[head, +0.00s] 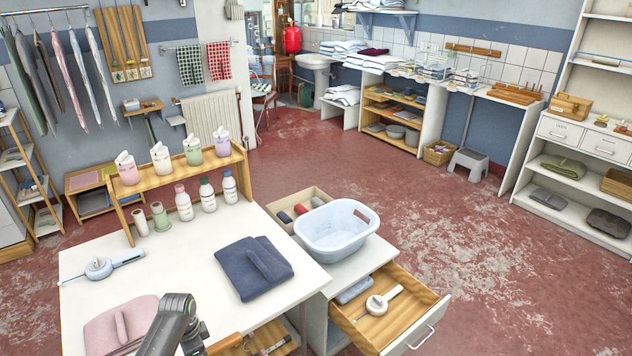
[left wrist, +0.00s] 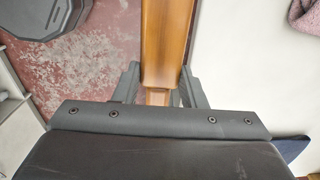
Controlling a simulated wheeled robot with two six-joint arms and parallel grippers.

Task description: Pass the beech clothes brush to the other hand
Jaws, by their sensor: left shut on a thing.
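In the left wrist view, a long brown wooden piece, the beech clothes brush (left wrist: 168,40), runs up from between the fingers of my left gripper (left wrist: 160,88). The gripper is shut on its narrower neck. The far end of the brush is cut off by the top edge, and no bristles show. In the head view only a dark arm part of mine shows at the bottom, over the front of the white table; I cannot make out the left gripper there. My right gripper is in neither view.
The white table (head: 180,270) holds a folded navy cloth (head: 238,275), a pink cloth (head: 105,335), a white-and-blue tool (head: 100,267) and a bottle rack (head: 180,175). A pale blue basket (head: 335,240) stands right of it, above an open drawer (head: 400,285).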

